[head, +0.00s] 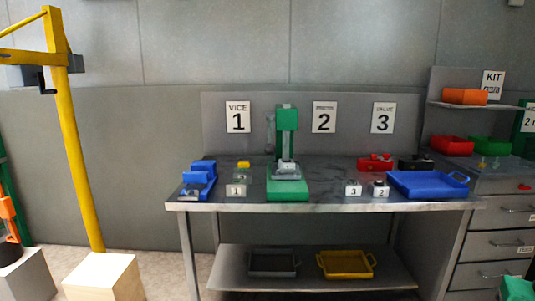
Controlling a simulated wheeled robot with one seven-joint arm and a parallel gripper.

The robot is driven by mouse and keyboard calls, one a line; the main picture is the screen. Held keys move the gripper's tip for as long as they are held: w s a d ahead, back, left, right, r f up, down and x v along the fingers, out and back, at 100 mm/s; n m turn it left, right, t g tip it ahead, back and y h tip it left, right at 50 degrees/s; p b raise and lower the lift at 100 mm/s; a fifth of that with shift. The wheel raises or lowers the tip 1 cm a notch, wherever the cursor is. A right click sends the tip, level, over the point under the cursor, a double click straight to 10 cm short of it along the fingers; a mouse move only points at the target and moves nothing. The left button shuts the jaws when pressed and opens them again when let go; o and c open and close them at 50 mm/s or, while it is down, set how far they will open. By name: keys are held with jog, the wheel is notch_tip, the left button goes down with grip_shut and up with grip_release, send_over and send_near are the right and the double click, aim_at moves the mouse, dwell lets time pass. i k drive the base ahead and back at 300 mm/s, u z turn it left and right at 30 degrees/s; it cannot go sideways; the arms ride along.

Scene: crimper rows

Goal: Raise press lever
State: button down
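The green press (286,150) stands upright in the middle of the grey workbench (330,207), at some distance from me. It has a green column and a green base with a light metal part between them. A thin grey shape (270,132) shows just left of its column. It may be the lever, but it is too small to tell, and so is its position. My gripper is not in view.
A blue vice (199,178) stands left of the press. Right of it are small numbered blocks (353,188), red and black items and a blue tray (428,184). A yellow post (74,150) and pale block (104,277) stand at left. Trays lie on the lower shelf (308,276).

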aim_at(269, 148)
jog(key=i, duration=0.9)
jog(key=u, duration=0.1)
